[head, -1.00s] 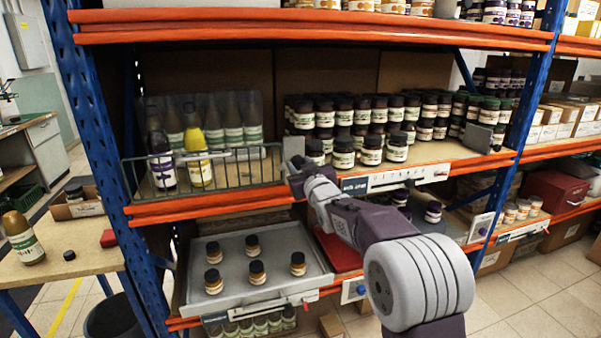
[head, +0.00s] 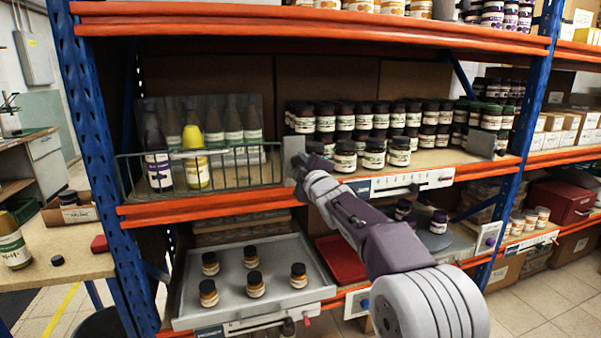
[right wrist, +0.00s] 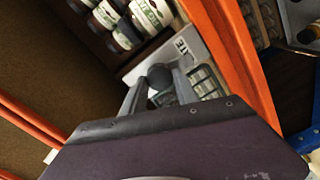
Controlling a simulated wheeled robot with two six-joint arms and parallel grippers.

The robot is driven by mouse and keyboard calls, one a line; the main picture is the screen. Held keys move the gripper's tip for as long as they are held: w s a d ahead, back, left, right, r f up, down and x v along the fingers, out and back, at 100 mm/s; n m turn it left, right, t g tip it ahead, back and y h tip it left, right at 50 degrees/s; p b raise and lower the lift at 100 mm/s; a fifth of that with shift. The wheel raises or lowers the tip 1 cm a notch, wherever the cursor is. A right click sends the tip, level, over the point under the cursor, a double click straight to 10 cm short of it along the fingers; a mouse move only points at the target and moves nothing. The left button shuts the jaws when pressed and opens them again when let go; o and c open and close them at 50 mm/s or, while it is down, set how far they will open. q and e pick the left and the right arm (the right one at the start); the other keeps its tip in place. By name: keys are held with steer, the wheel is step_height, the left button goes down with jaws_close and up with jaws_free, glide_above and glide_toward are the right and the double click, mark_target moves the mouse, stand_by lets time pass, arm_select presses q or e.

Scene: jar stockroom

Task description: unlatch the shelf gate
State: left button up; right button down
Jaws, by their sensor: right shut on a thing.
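The shelf gate (head: 226,168) is a green wire barrier along the front of the middle shelf at left. It stands upright across several bottles. A grey upright plate (head: 292,147) stands at its right end. My right gripper (head: 299,166) is at that end, partly hidden by its own arm. In the right wrist view, its fingers (right wrist: 158,88) are shut on a dark round knob (right wrist: 160,76) in front of the shelf edge. I cannot see clearly how the knob joins the gate. My left gripper is not in view.
Dark jars (head: 345,154) stand close to the right of my gripper. A slotted label strip (head: 413,181) runs along the orange shelf beam (head: 200,209). Below, a grey tray (head: 312,262) with several jars sticks out. A wooden table (head: 70,262) stands at left.

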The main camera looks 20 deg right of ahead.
steer(key=shift+f+n+b, duration=0.1)
steer(key=shift+n+b, duration=0.35)
steer(key=shift+n, duration=1.15)
steer(key=c, duration=0.9)
jaws_free()
steer(key=shift+s, duration=0.1)
steer(key=s+b, duration=0.1)
steer(key=s, duration=0.8)
steer(key=shift+d+b, duration=0.15)
steer(key=shift+b, duration=0.2)
